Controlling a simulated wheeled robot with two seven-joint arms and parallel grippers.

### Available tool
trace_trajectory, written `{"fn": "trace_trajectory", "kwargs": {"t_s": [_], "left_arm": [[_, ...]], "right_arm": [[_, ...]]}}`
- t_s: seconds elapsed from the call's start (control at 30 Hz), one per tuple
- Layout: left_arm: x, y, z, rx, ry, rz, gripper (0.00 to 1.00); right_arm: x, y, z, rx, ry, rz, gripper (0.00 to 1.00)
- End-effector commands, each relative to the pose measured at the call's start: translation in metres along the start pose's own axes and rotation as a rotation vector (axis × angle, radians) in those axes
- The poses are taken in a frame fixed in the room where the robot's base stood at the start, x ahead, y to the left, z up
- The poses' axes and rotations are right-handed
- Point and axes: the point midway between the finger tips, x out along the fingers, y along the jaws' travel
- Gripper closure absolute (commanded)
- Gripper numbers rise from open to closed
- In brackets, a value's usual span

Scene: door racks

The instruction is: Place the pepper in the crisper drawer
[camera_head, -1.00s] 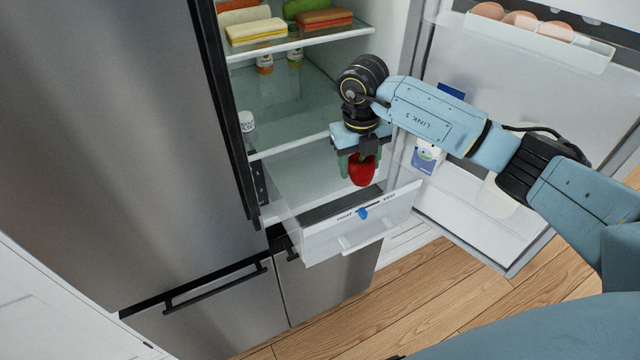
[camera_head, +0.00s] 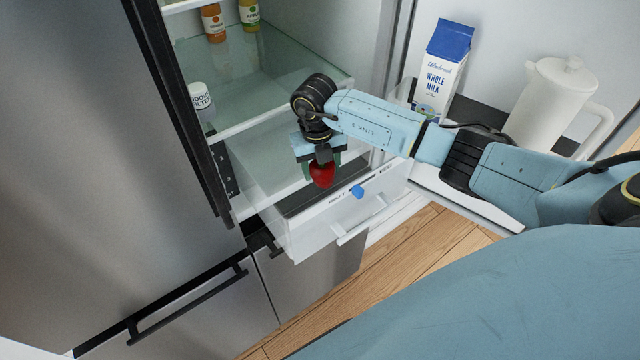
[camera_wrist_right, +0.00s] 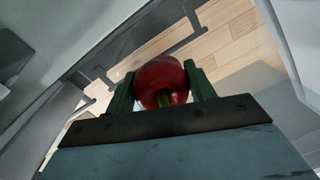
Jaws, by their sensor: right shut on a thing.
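A red pepper (camera_head: 322,175) is between the fingers of my right gripper (camera_head: 320,170), which is shut on it. In the right wrist view the pepper (camera_wrist_right: 162,82) sits between the two green fingers with its stem toward the palm. The crisper drawer (camera_head: 340,215) is pulled out at the bottom of the fridge, with a clear front and a blue slider. In the head view the pepper and gripper appear over the drawer's opening, behind its front panel. The exact height above the drawer floor is hard to tell. My left gripper is not in view.
A glass shelf (camera_head: 280,110) lies just above and behind the drawer. The open fridge door at right holds a milk carton (camera_head: 444,68) and a white pitcher (camera_head: 552,100). A white jar (camera_head: 201,101) and bottles (camera_head: 213,22) stand on the fridge shelf. Wood floor (camera_head: 400,255) is clear below.

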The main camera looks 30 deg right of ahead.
Motion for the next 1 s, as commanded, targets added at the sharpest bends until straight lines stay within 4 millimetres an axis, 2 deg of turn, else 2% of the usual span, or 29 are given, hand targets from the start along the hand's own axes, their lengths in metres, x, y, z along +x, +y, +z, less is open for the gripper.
{"fn": "trace_trajectory", "kwargs": {"t_s": [0.2, 0.4, 0.83, 0.87, 1.0], "left_arm": [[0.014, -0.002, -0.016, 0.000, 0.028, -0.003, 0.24], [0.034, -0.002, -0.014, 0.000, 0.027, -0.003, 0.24], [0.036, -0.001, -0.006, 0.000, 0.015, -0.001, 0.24], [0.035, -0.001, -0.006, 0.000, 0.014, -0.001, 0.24], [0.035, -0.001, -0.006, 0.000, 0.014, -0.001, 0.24]], "right_arm": [[0.017, 0.001, 0.000, 0.000, 0.000, 0.000, 0.72], [0.040, 0.004, 0.000, -0.001, 0.000, 0.002, 0.72], [0.044, 0.003, 0.000, -0.001, -0.001, 0.001, 0.72], [0.044, 0.003, 0.000, -0.001, -0.001, 0.001, 0.43], [0.043, 0.003, 0.000, -0.001, -0.001, 0.001, 0.25]]}}
